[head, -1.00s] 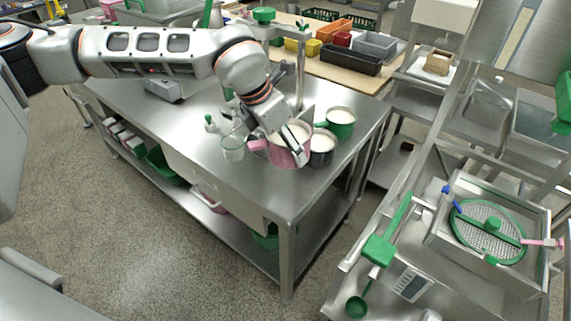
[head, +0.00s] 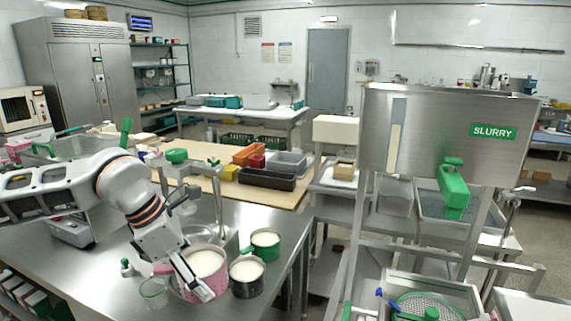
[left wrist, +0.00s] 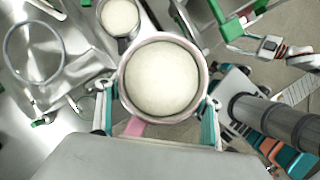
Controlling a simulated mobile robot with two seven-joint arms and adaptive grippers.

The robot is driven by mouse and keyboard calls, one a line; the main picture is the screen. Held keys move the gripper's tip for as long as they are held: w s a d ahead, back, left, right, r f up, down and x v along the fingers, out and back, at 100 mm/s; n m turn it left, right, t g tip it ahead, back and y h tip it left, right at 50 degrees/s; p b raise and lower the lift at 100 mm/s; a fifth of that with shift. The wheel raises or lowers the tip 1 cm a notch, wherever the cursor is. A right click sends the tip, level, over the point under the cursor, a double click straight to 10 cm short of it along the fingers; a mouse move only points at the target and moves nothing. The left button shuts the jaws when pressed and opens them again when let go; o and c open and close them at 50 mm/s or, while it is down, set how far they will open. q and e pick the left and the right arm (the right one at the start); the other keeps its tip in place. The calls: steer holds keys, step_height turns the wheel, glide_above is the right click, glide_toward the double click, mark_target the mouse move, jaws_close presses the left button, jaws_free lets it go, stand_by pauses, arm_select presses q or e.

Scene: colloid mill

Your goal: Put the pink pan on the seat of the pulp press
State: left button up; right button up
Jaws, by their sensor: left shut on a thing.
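The pink pan (head: 187,292), full of a pale, creamy content, is at the front of the steel table. My left gripper (head: 196,286) is shut on it from above. In the left wrist view the pan's round rim (left wrist: 122,76) lies between the two fingers (left wrist: 160,112), its pink handle (left wrist: 131,127) pointing down. I cannot tell whether its base touches the table. A post with a green knob (head: 176,155) stands behind the pans; it may be the pulp press, and its seat is not clear to me. My right gripper is out of view.
A dark pan (head: 246,287) stands close right of the pink one, with a green pan (head: 265,250) behind it. A clear glass (head: 154,291) is at the left. The SLURRY hopper (head: 430,130) stands at the right. The table's right edge (head: 300,250) is near the pans.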

arm_select(q)
steer(key=f+m, duration=0.1)
steer(key=s+a+m+g, duration=0.1)
steer(key=m, duration=0.1)
steer(key=f+m+g, duration=0.1)
steer(key=m, duration=0.1)
steer(key=shift+s+a+f+h, duration=0.25)
steer(key=shift+s+f+h, duration=0.05)
steer(key=shift+s+f, duration=0.05)
steer(key=s+a+f+m+g+y, duration=0.4)
steer(key=s+f+m, duration=0.1)
steer(key=m, duration=1.3)
steer(key=shift+s+a+f+g+y, duration=0.15)
steer(key=shift+s+a+g+y, duration=0.15)
steer(key=shift+s, duration=0.6)
